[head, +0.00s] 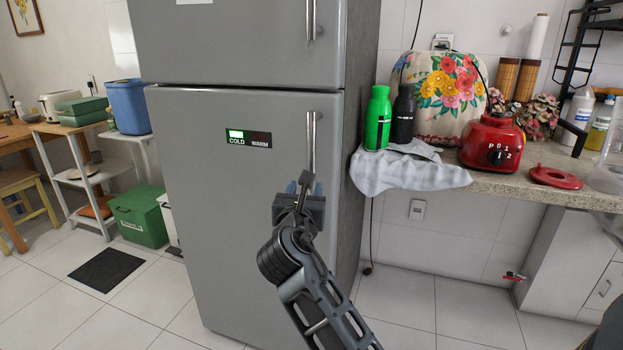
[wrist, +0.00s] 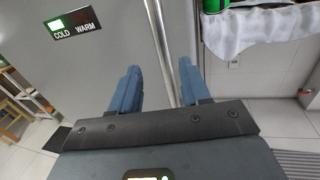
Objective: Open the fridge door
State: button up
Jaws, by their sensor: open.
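The grey fridge has a large lower door (head: 215,200) and a smaller upper door (head: 235,45); both look shut. A vertical silver handle (head: 311,140) runs along the right side of the lower door. It also shows in the wrist view (wrist: 161,45). My gripper (head: 299,186) is in front of the lower door, at the lower part of this handle, and hides its bottom end. In the wrist view my gripper (wrist: 159,72) is open, and the handle appears between its two blue fingers, nearer the right one. I cannot tell how deep between them it is.
A counter (head: 545,184) with a hanging cloth (head: 400,172), a green bottle (head: 377,118) and a red blender base (head: 491,143) stands right of the fridge. A green bin (head: 138,216) and shelf (head: 90,180) stand left. The floor in front looks clear.

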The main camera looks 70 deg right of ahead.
jog(key=x, duration=0.8)
jog(key=shift+d+r, duration=0.3)
jog(key=shift+r, duration=0.15)
jog(key=shift+s, duration=0.1)
grip_shut()
